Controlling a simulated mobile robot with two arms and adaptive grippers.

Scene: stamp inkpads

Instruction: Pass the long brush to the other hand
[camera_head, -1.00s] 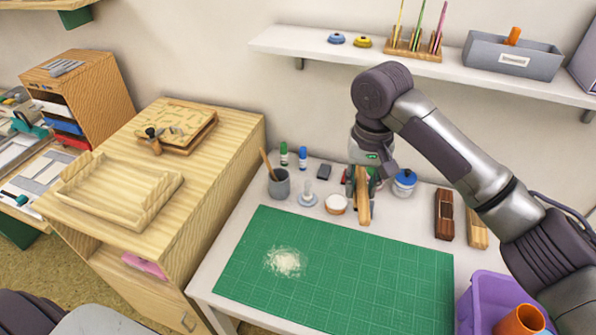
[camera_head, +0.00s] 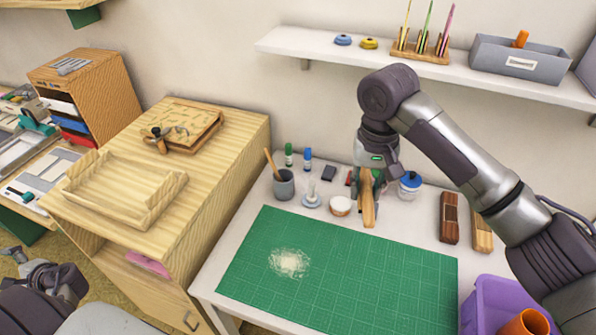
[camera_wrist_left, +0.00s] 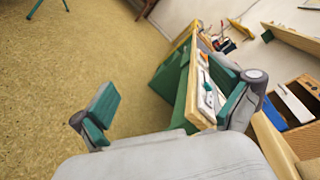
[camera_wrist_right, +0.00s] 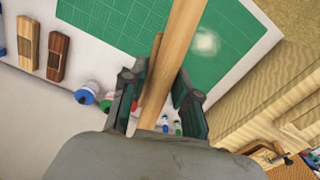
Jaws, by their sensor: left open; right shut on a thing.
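The long brush (camera_head: 369,208) shows as a pale wooden bar hanging over the back edge of the green mat. My right gripper (camera_head: 369,178) is shut on it. In the right wrist view the brush (camera_wrist_right: 182,45) runs between the fingers (camera_wrist_right: 160,85) and out past the top edge; its bristles are not clearly seen. My left gripper (camera_head: 40,278) is at the lower left of the head view, far from the brush. In the left wrist view its fingers (camera_wrist_left: 168,102) are wide apart and empty, above the floor.
The green cutting mat (camera_head: 340,270) bears a patch of pale powder (camera_head: 288,263). A grey cup (camera_head: 284,185), bottles, a white round container (camera_head: 340,206) and a blue-lidded jar (camera_head: 409,186) stand behind it. Two wooden blocks and a purple bin (camera_head: 490,305) are right. A wooden cabinet stands left.

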